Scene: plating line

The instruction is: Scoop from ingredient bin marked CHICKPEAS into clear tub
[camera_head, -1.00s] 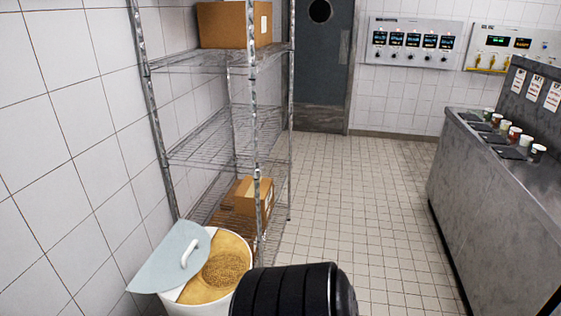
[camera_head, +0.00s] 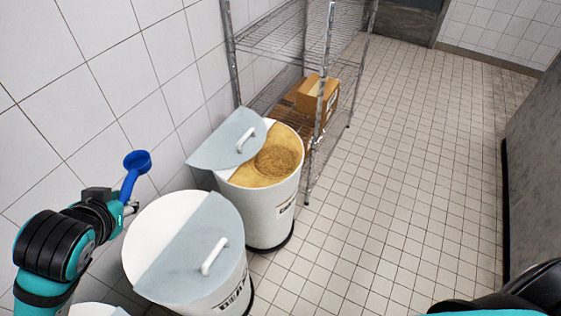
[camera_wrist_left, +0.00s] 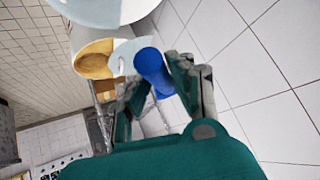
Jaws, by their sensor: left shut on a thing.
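My left gripper (camera_head: 122,203) is shut on the handle of a blue scoop (camera_head: 137,162), held up beside the left wall. The scoop also shows between the fingers in the left wrist view (camera_wrist_left: 152,70). A white bin (camera_head: 262,215) with its lid half open holds tan, grainy contents; its label is too small to read. It stands beyond the scoop, to the right, and the scoop is apart from it. A nearer white bin (camera_head: 160,222) has a pale lid over its right half; its label is partly legible, seemingly "BEAN". No clear tub shows. My right gripper is out of view.
A wire shelf rack (camera_head: 290,40) with a cardboard box (camera_head: 312,98) stands behind the far bin. Another bin (camera_head: 88,309) is cut off at the bottom left. The tiled wall is close on the left. Open tiled floor (camera_head: 410,150) lies to the right, bounded by a grey counter (camera_head: 535,150).

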